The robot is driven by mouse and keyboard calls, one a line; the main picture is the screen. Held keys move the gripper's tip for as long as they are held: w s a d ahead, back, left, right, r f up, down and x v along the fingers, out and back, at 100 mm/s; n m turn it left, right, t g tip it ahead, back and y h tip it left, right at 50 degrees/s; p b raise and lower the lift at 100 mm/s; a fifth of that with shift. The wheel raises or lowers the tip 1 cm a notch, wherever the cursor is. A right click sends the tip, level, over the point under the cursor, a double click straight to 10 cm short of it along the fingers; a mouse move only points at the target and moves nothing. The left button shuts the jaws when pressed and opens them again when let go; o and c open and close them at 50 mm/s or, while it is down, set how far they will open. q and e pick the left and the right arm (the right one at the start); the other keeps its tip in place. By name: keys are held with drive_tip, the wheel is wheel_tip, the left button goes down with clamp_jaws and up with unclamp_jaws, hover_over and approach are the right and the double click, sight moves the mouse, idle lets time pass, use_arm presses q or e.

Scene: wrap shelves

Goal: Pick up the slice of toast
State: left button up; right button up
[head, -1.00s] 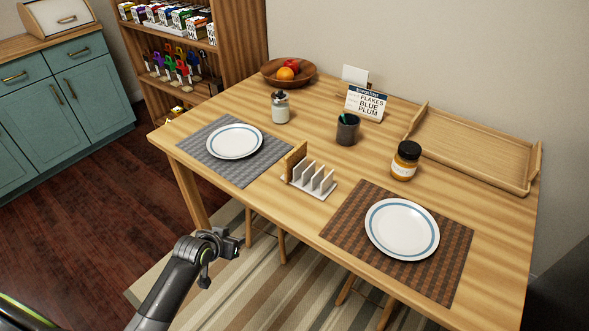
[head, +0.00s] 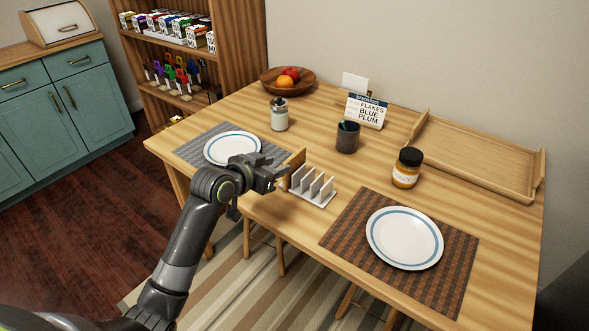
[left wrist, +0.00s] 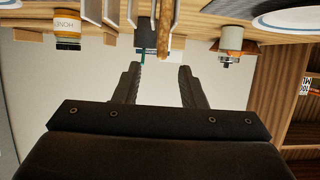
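The slice of toast (head: 296,160) stands upright in the left end of a white toast rack (head: 318,194) near the table's front edge. In the left wrist view, which is upside down, the toast (left wrist: 166,26) hangs at the top, ahead of the fingers and between their lines. The rack's white dividers (left wrist: 112,12) show beside it. My left gripper (head: 282,172) is just left of the toast in the head view, partly covering it. In the left wrist view its fingers (left wrist: 160,72) are apart with nothing between them. My right gripper is not in view.
Plates lie on a grey mat (head: 190,152) and a brown checked mat (head: 345,235). A dark cup (head: 347,138), honey jar (head: 406,168) and glass shaker (head: 279,115) stand behind the rack. A wooden tray (head: 480,160) is at the right back, a fruit bowl (head: 275,88) at the back.

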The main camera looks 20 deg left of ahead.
sight(305, 154)
use_arm(q)
drive_tip(key=shift+r+x, duration=0.1)
drive_tip(key=shift+x, duration=2.3)
drive_tip(key=shift+r+x, duration=0.15)
drive_tip(key=shift+x, duration=2.25)
drive_tip(key=shift+w+a, duration=0.1)
drive_tip(key=shift+c, duration=0.3)
clamp_jaws()
